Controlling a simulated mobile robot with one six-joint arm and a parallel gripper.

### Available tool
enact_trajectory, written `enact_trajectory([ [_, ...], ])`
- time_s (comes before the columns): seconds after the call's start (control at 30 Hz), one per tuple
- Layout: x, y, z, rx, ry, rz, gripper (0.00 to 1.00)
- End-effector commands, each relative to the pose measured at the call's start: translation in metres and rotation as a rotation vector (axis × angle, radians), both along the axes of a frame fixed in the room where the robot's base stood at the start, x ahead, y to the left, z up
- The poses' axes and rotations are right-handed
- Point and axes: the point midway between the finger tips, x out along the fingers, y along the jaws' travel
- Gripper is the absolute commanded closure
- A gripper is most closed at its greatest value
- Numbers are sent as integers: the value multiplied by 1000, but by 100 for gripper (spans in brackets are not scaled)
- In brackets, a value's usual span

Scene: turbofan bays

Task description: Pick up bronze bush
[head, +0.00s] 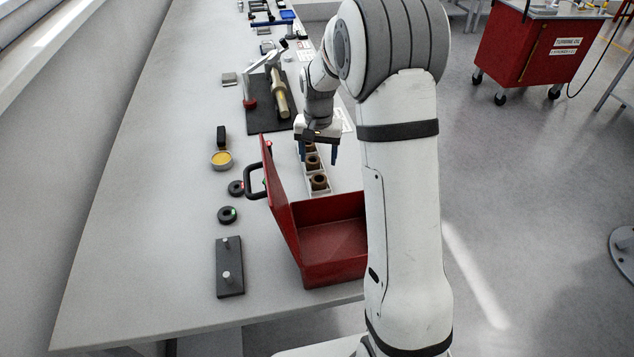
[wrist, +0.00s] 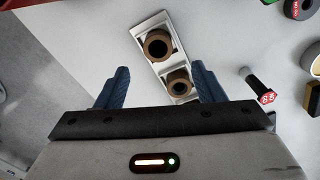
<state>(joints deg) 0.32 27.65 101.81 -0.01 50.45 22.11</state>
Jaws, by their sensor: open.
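Bronze bushes stand in a row in a narrow white tray (head: 325,191) on the bench. The nearest bush (head: 319,182) and the one behind it (head: 312,161) show in the head view, and part of another shows further back, near my gripper. In the wrist view, one bush (wrist: 157,45) lies ahead of the fingertips, and a second bush (wrist: 178,83) sits between the fingers, nearer the right one. My gripper (head: 318,154) is open and empty, its blue fingers pointing down over the tray; it also shows in the wrist view (wrist: 161,70). Its height above the bushes is unclear.
An open red toolbox (head: 335,240) stands just in front of the tray, its lid raised on the left. Black rings (head: 228,215), a yellow-topped tin (head: 221,160) and a black plate with pegs (head: 229,268) lie left. A dark mat (head: 262,118) holds a shaft behind.

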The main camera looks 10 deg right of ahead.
Motion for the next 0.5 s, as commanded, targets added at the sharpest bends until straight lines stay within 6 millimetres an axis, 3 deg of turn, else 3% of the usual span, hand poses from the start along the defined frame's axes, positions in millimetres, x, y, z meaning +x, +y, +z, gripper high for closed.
enact_trajectory([
  [0.5,-2,-2,-64,0,5,0,38],
])
